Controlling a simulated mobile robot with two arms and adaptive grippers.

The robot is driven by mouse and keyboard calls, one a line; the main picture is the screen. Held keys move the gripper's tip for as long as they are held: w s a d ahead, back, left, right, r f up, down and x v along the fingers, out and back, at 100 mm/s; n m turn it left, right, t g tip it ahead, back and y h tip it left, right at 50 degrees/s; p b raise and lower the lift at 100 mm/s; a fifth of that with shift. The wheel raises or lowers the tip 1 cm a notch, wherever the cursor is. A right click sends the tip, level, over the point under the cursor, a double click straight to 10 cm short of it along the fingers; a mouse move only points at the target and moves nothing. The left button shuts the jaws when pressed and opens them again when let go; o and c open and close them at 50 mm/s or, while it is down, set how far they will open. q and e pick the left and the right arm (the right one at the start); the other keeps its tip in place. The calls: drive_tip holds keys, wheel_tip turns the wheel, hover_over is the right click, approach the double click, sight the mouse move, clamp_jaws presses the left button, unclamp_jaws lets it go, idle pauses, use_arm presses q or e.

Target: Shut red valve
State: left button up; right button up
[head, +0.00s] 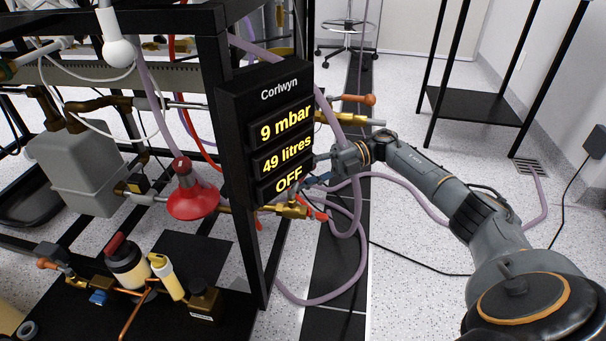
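A small red handle (317,214) shows at the right end of a brass valve (290,211), low behind the right edge of the display panel. It looks like the red valve, but its exact angle is too small to tell. My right gripper (316,182) comes in from the right. It is just above the brass valve and the red handle, beside the panel. Its fingertips are small and partly hidden by the panel, so I cannot tell whether they are open or touching anything. My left gripper is not in view.
A black display panel (280,130) reads 9 mbar, 49 litres and OFF. Another brass fitting with an orange-red end (358,98) sticks out above my gripper. Purple hoses (345,285) loop below. A red funnel-shaped part (193,202) stands inside the black frame. Floor to the right is mostly open.

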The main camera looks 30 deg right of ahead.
drive_tip(key=v, duration=1.2)
